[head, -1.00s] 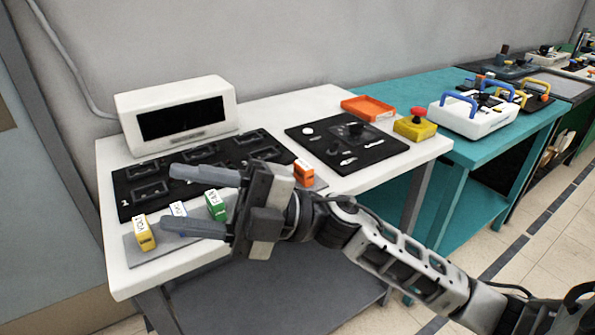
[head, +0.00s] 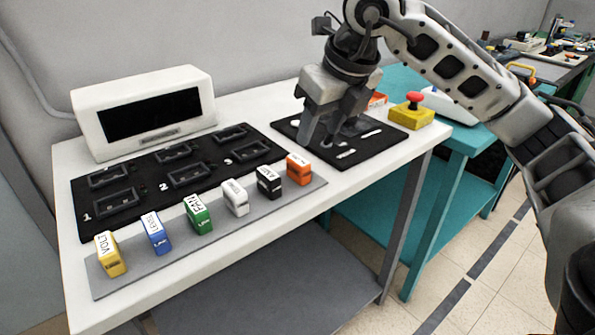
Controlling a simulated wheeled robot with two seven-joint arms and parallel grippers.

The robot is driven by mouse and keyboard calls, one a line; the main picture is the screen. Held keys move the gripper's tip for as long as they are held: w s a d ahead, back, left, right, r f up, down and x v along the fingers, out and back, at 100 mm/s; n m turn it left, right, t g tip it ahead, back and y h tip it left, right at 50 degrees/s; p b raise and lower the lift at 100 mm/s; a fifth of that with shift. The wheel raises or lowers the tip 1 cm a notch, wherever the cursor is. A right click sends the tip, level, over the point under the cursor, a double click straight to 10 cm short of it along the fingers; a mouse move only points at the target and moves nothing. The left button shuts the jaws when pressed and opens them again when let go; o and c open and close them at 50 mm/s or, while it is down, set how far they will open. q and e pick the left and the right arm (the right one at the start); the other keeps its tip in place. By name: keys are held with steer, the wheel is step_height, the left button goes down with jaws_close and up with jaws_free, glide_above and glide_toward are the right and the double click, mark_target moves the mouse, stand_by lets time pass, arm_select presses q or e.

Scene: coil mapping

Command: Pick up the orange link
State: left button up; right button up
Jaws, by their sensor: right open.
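The orange link (head: 299,169) is a small upright block with a white label on top. It stands at the right end of a row of labelled blocks on a grey strip (head: 140,277) along the table's front. My right gripper (head: 318,140) points down above the black panel, just behind and to the right of the orange link in the picture. Its fingers are apart and nothing shows between them. It looks clear of the orange link. My left gripper is out of view.
Yellow (head: 110,254), blue (head: 156,233), green (head: 198,215), white (head: 234,197) and black (head: 268,182) blocks fill the row's left. A black slotted board (head: 140,183) and white display box (head: 145,110) stand behind. A yellow box with a red button (head: 411,113) stands right.

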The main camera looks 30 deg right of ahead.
mark_target(301, 162)
steer(key=x, duration=0.5)
steer(key=shift+w+x, duration=0.15)
steer(key=shift+x, duration=1.25)
steer(key=shift+w+x, duration=0.15)
steer(key=shift+x, duration=1.2)
steer(key=shift+a+r, duration=0.1)
steer(key=shift+r, duration=0.1)
jaws_close()
